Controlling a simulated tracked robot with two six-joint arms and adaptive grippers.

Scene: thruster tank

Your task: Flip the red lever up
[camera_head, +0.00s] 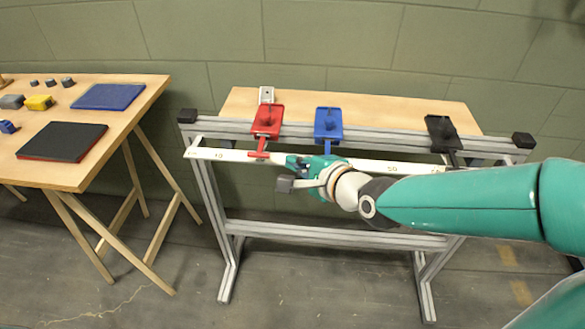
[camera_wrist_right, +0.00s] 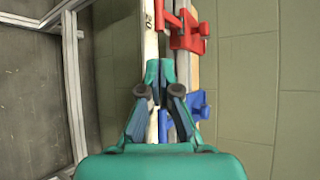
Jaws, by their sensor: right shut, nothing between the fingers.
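The red lever unit (camera_head: 267,121) is mounted on the frame's top rail at the left. Its red handle (camera_head: 258,155) hangs down at the front, over the white numbered strip. In the right wrist view the red unit (camera_wrist_right: 188,36) is at the top, just beyond my fingertips. My right gripper (camera_head: 286,163) is shut and empty, pointing left along the strip, a little right of the red handle. Its closed fingertips also show in the right wrist view (camera_wrist_right: 159,68). They appear apart from the red handle. My left gripper is not in view.
A blue lever unit (camera_head: 328,124) is right of the red one, its handle mostly hidden by my gripper. A black lever unit (camera_head: 440,132) is farther right. The white strip (camera_head: 222,154) runs close by my fingers. A wooden table (camera_head: 130,118) stands at left.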

